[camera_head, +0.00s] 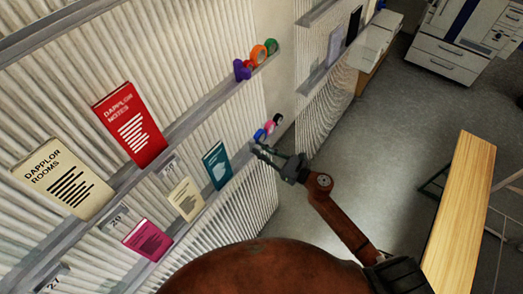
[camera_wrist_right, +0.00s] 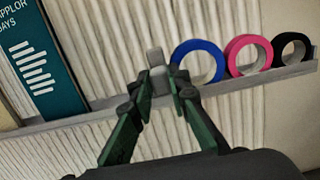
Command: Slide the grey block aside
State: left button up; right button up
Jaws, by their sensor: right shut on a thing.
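The grey block (camera_wrist_right: 156,57) stands on the narrow ledge (camera_wrist_right: 105,110) in the right wrist view, between a teal book and a blue tape roll. My right gripper (camera_wrist_right: 161,82) is at the ledge with its green fingers closed on either side of the block's lower part. It also shows in the head view (camera_head: 259,147), reaching the ledge from the right. The block is too small and covered to make out in the head view. My left gripper is not in view.
Blue (camera_wrist_right: 198,61), pink (camera_wrist_right: 248,55) and black (camera_wrist_right: 292,50) tape rolls stand right of the block, the blue one close by. The teal book (camera_wrist_right: 38,60) stands left, with bare ledge between. A wooden table (camera_head: 462,215) is at the right.

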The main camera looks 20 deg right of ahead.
grip_shut()
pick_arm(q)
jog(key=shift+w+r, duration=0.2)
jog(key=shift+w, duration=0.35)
pick_arm(e)
jog(key=s+a, duration=0.5)
jog(key=a, duration=0.2)
jog(key=shift+s, duration=0.3)
jog(key=shift+f, duration=0.1)
jog(key=o, duration=0.8)
grip_release()
jog(key=shift+c, duration=0.2)
